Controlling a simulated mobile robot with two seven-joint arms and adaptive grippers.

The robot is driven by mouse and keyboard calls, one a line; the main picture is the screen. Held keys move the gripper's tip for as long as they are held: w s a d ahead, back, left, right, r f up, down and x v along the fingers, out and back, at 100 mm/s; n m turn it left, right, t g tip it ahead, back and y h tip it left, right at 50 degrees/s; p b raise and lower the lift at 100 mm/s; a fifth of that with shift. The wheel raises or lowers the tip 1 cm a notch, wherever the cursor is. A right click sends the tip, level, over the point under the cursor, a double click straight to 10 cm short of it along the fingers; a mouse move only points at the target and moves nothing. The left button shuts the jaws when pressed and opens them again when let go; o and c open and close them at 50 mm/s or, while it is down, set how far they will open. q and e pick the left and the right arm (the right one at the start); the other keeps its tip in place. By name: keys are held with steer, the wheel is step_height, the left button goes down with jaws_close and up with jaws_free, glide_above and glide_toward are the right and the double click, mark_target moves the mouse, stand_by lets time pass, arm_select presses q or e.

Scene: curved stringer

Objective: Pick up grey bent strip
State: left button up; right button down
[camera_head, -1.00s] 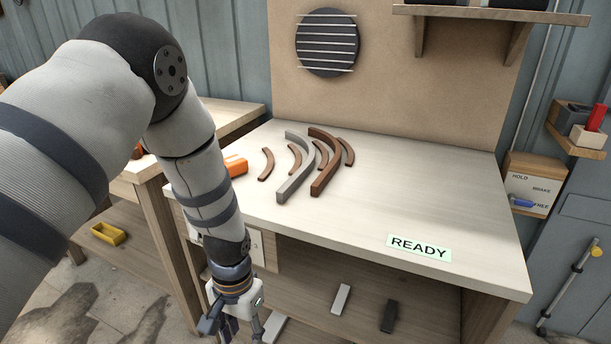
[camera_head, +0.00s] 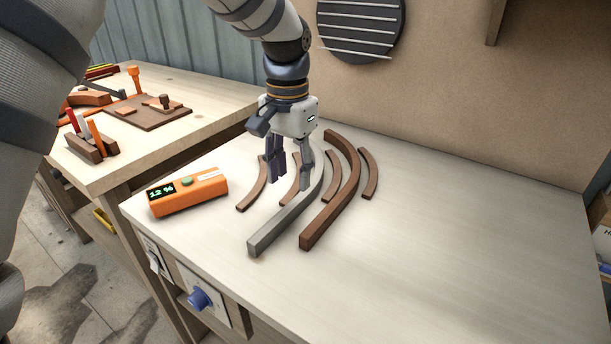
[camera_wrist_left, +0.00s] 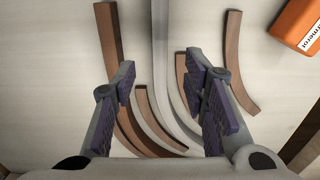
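The grey bent strip (camera_head: 285,222) lies on the pale workbench, curving from the front toward the back. In the left wrist view the grey strip (camera_wrist_left: 159,60) runs between the two fingers. My left gripper (camera_head: 292,184) points down over the strip's rear part and hides some of it. Its fingers are apart and empty, and the left wrist view shows the open gripper (camera_wrist_left: 165,100) too. I cannot tell the exact height of the fingertips above the bench. My right gripper is not in view.
A large brown bent strip (camera_head: 331,220) lies close to the right of the grey one. Smaller brown strips lie left (camera_head: 252,188) and right (camera_head: 369,175). An orange device (camera_head: 190,193) reading 12 % sits at the left. The bench's right side (camera_head: 470,250) is clear.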

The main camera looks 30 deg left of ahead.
mark_target(292, 205)
arm_select(q)
step_height(292, 205, down, 7)
steer(key=shift+f, duration=0.1)
jaws_close()
